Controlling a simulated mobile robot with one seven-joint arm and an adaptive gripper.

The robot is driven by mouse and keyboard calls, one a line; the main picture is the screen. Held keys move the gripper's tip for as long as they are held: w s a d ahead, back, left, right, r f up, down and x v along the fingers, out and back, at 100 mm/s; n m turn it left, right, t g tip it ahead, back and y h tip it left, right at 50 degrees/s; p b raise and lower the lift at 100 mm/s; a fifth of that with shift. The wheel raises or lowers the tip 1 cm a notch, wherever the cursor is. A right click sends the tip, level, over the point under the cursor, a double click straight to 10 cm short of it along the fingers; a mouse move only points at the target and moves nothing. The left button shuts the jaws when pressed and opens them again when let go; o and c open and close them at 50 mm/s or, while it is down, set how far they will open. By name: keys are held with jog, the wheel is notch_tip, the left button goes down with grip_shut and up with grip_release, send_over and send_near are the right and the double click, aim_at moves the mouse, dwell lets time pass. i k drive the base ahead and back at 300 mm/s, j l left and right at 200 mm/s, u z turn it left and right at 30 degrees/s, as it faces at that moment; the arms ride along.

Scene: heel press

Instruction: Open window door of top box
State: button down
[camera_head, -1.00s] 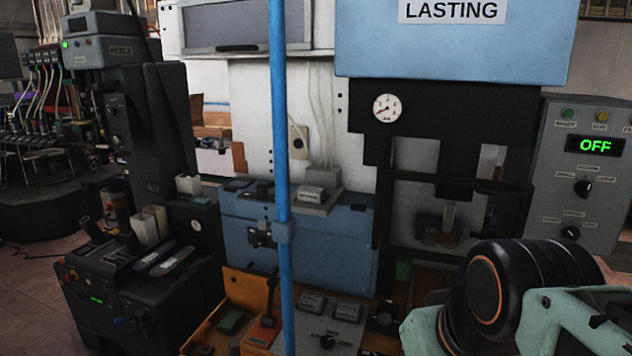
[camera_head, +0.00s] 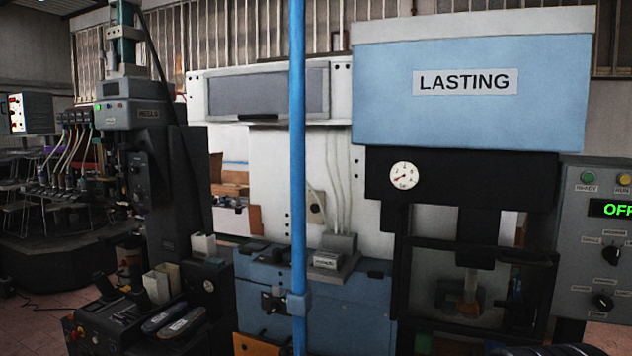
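A white box (camera_head: 340,95) sits at the top of the machine, left of the blue LASTING housing. Its grey window door (camera_head: 262,92) is wide and framed, with a dark strip along its lower edge, and looks shut. A blue vertical post (camera_head: 298,180) stands in front of the door and hides part of it. My gripper is not in view. Only a small dark part of my arm shows at the bottom right edge.
The blue LASTING housing (camera_head: 470,95) and its black press frame stand right of the box. A control panel (camera_head: 595,250) showing OFF is at far right. A black machine (camera_head: 150,190) stands left. A blue cabinet (camera_head: 350,305) with a small grey unit lies below the box.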

aim_at(259, 93)
jog(key=i+j+u, duration=0.3)
jog(key=j, duration=0.2)
jog(key=i+j+u, duration=0.3)
jog(key=j, duration=0.15)
